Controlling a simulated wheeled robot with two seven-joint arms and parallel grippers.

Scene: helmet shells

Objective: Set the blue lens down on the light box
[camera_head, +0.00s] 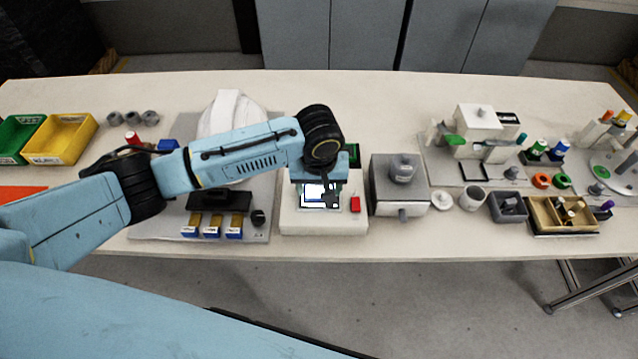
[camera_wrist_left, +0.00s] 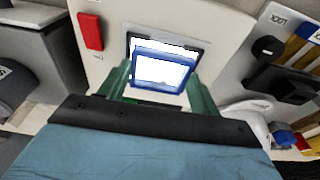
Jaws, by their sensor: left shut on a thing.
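My left gripper (camera_head: 322,194) hangs over the light box (camera_head: 297,219), a pale box with a lit white window. The light box also shows in the left wrist view (camera_wrist_left: 112,15). There, the green fingers of my left gripper (camera_wrist_left: 161,82) are shut on the blue lens (camera_wrist_left: 162,87), a blue square frame with a clear middle, held by its sides. The lens overlaps the dark-edged lit window. I cannot tell whether it touches the box. In the head view the lens is mostly hidden by the gripper. My right gripper is not in view.
A red button (camera_head: 355,204) sits on the box, right of the window. A grey machine (camera_head: 384,196) stands close on the right. On the left are a white helmet shell (camera_head: 226,108) and several blue-and-yellow pieces (camera_head: 212,228).

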